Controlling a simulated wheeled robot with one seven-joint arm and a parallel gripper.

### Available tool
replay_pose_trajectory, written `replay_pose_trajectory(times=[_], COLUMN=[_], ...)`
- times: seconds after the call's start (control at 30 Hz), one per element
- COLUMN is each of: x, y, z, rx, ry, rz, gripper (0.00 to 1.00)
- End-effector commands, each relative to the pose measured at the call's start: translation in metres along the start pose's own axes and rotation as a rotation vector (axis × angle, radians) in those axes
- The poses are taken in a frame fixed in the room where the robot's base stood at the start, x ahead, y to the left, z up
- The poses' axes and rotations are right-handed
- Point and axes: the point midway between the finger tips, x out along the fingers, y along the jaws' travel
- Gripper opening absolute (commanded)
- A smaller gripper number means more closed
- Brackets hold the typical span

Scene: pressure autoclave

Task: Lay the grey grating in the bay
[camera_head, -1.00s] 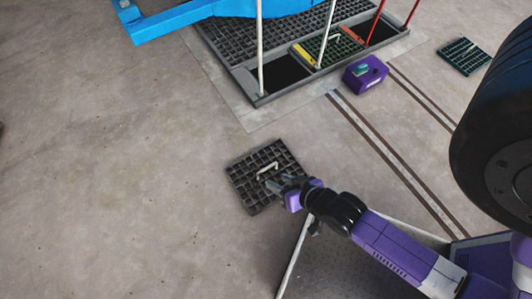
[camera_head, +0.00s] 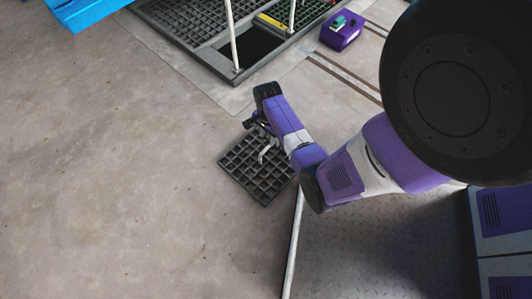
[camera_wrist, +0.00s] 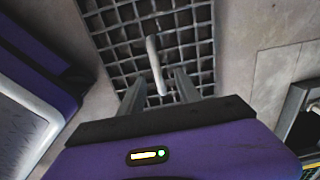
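The dark grey grating (camera_head: 262,183) lies flat on the floor, with a pale bar handle (camera_head: 267,150) on top. In the wrist view the grating (camera_wrist: 185,40) fills the upper middle and its handle (camera_wrist: 154,60) runs upright in the picture. My gripper (camera_head: 260,136) is over the grating's far side. In the wrist view its two fingers (camera_wrist: 159,84) are apart, with the handle's lower end in the gap between them. I cannot tell whether either finger touches it. The open bay (camera_head: 258,48) is a dark rectangular hole in the floor frame beyond.
A purple box (camera_head: 342,32) sits right of the frame. A blue structure (camera_head: 85,10) is at upper left. Left floor is clear.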

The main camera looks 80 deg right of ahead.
Motion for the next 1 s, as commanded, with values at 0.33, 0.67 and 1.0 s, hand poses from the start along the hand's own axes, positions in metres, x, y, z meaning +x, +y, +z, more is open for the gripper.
replay_pose_trajectory(times=[0.33,0.67,1.0], x=[0.029,0.068,0.074], y=[0.001,0.007,0.006], z=[-0.001,-0.003,-0.003], rx=[0.000,-0.002,-0.002], ry=[0.000,0.000,0.001], rz=[0.000,0.001,-0.001], gripper=[0.40,0.40,0.40])
